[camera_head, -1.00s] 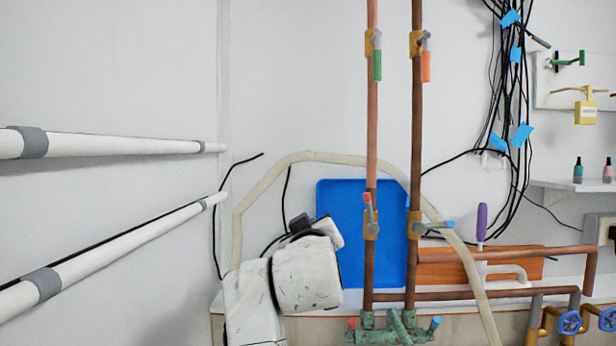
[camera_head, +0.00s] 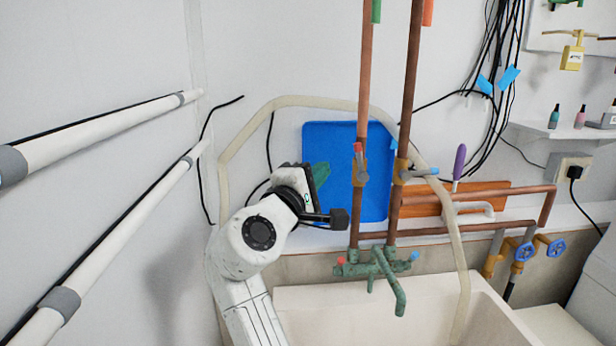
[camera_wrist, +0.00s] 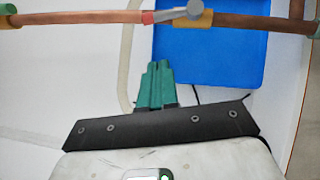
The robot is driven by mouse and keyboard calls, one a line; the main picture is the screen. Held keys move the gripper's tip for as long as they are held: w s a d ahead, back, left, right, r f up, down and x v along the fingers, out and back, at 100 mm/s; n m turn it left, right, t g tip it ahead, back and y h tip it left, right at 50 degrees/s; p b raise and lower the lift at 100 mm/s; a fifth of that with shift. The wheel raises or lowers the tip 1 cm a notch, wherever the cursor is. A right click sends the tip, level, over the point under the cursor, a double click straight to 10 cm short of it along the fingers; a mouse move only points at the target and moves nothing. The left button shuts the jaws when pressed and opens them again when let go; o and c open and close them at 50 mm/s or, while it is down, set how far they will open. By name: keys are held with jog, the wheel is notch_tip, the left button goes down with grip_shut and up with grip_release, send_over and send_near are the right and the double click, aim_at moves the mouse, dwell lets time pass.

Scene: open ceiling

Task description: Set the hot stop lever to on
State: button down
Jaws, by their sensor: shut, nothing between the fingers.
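The hot stop lever (camera_head: 359,160) has a red tip and sits on the left copper pipe at a brass valve. It points up, roughly along the pipe. In the wrist view the lever (camera_wrist: 176,14) lies near the top edge, nearly in line with the pipe. My gripper (camera_head: 321,173) is left of the lever in the head view, apart from it. In the wrist view my gripper's green fingers (camera_wrist: 156,70) are together and empty, below the lever.
A blue board (camera_head: 340,200) stands behind the pipes. A green faucet (camera_head: 385,268) hangs over a pale sink (camera_head: 320,300). A beige hose (camera_head: 290,101) arches around the pipes. White wall pipes (camera_head: 110,130) run along the left.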

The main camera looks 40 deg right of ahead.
aim_at(356, 151)
jog(key=d+r+p, duration=0.1)
jog(key=d, duration=0.6)
jog(key=shift+r+p, duration=0.15)
jog(key=shift+p, duration=0.25)
jog(key=shift+s, duration=0.1)
jog(key=shift+s+d+r+m+g+y+p, duration=0.15)
jog(key=shift+d+r+m+g+y+p, duration=0.15)
jog(key=shift+m+p, duration=0.25)
jog(key=shift+s+d+r+m+g+y+p, duration=0.1)
jog(key=shift+r+m+y+p, duration=0.1)
jog(key=shift+r+m+p, duration=0.25)
jog(key=shift+s+d+f+m, duration=0.1)
jog(key=shift+f+m, duration=0.1)
jog(key=shift+m, duration=0.1)
